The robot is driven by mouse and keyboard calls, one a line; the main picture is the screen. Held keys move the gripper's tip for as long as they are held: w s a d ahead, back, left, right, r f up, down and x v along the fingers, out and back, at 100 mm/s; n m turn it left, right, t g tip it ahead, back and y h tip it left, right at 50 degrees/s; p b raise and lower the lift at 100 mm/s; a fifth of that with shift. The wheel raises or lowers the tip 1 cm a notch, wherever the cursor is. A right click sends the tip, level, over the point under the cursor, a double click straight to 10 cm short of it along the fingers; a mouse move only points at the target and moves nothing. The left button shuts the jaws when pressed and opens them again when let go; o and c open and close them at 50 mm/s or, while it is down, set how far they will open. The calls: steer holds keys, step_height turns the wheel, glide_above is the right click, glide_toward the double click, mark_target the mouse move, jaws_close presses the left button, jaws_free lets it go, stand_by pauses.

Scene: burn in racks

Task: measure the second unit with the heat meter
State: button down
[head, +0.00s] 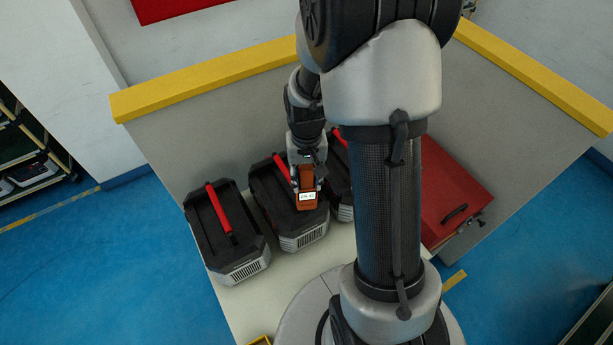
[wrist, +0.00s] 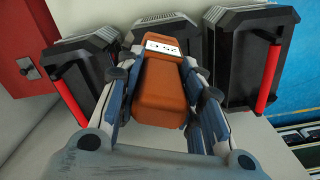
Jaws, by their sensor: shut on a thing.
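My gripper (head: 306,180) is shut on an orange heat meter (head: 307,198) with a small white display. The meter also fills the middle of the wrist view (wrist: 160,98), between the fingers. Three dark units with red handles stand in a row: the left one (head: 222,238), the middle one (head: 268,192) and the right one, mostly hidden behind my arm, with its red handle (head: 340,142) showing. In the head view the meter overlaps the middle unit's right side; I cannot tell whether they touch. In the wrist view the middle unit (wrist: 160,18) lies largely behind the meter.
The units stand on a pale bench (head: 240,312) with a grey, yellow-topped partition (head: 205,110) behind. A red box (head: 452,200) with a dark handle is to the right of my arm. A shelf (head: 28,150) stands far left. The bench front is partly bare.

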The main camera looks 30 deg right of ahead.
stand_by(0.8)
step_height(320, 180, up, 10)
steer(key=p, duration=0.7)
steer(key=shift+r, duration=0.1)
steer(key=shift+s, duration=0.1)
stand_by(0.6)
